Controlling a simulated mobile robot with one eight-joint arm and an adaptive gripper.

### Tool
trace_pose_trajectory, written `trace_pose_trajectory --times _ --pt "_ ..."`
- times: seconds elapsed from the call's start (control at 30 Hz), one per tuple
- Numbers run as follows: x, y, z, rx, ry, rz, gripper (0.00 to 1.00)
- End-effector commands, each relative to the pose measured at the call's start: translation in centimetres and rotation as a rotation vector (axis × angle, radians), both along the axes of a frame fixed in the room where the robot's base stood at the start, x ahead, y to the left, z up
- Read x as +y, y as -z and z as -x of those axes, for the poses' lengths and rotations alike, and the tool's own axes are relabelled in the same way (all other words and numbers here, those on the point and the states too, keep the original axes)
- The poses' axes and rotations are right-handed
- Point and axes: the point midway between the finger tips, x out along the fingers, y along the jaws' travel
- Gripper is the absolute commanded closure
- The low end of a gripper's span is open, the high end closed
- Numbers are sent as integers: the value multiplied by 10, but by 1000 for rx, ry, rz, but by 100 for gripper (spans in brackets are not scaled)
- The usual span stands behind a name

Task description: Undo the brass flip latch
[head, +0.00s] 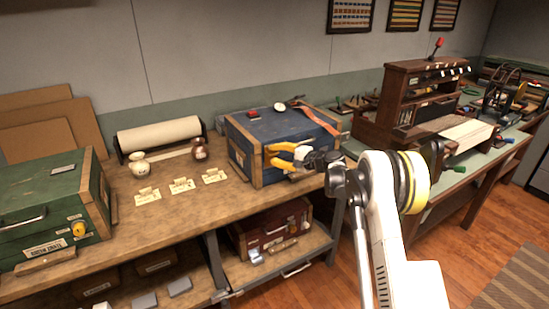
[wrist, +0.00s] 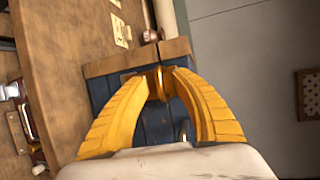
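A blue wooden box (head: 285,131) with brown wood edging stands on the workbench; its front also shows in the wrist view (wrist: 102,92). The brass flip latch (wrist: 157,83) is on the box front, just below the wood edging in the wrist view. My gripper (head: 269,157) has two yellow fingers, which also show in the wrist view (wrist: 156,84). The fingertips are a little apart, with the latch between them. I cannot tell whether they touch it. In the head view the fingers hide the latch. The lid looks shut.
A red button-like item (head: 253,114), a white round item (head: 280,106) and an orange strap (head: 316,116) lie on the box. A green chest (head: 48,212) stands at left, with paper tags (head: 181,186) between. A red box (head: 272,229) sits on the shelf below.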

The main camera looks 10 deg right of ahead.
Motion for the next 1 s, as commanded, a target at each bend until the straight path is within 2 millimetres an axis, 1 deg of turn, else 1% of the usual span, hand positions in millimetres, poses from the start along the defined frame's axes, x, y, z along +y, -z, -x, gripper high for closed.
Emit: trace_pose_trajectory --times 0.27,0.3,0.4,0.77,1.0 --pt "1 0 -2 0 0 0 70" --pt "1 0 -2 0 0 0 74" --pt "1 0 -2 0 0 0 100" --pt "1 1 -1 -4 0 -1 100" --pt "0 6 4 -68 -1 -23 100"
